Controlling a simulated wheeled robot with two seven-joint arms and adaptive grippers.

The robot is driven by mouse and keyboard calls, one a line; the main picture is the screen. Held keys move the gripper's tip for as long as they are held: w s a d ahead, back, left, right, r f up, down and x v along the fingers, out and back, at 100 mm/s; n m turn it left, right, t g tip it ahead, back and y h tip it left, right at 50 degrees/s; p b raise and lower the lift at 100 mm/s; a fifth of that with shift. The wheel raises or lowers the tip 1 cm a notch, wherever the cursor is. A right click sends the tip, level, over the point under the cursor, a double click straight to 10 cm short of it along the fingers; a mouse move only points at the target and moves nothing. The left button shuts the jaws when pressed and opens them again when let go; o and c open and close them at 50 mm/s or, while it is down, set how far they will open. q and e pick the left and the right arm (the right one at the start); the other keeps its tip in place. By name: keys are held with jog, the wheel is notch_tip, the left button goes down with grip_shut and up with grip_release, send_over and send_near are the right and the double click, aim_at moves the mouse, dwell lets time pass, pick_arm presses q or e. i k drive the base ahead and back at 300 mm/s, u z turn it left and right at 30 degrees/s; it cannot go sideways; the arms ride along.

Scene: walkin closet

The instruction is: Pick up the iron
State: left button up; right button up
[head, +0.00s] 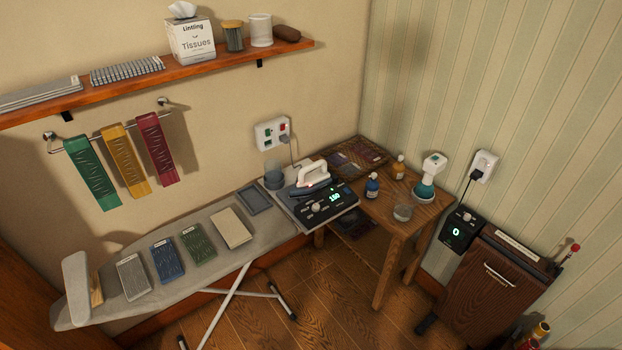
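The iron (314,175) has a white handle and body. It sits on a dark control base (322,209) with a lit green display, at the right end of the grey ironing board (195,220). A wall outlet panel (272,133) with a cord is just behind it. Neither of my grippers shows in the head view.
Folded cloths (197,243) lie along the board. A shelf (215,71) and hanging towels (124,160) are above. The wooden floor in front (325,305) is clear.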

aim_at(316, 181)
jog(key=z, duration=0.05)
jog(key=i, duration=1.3)
jog(key=u, duration=0.4)
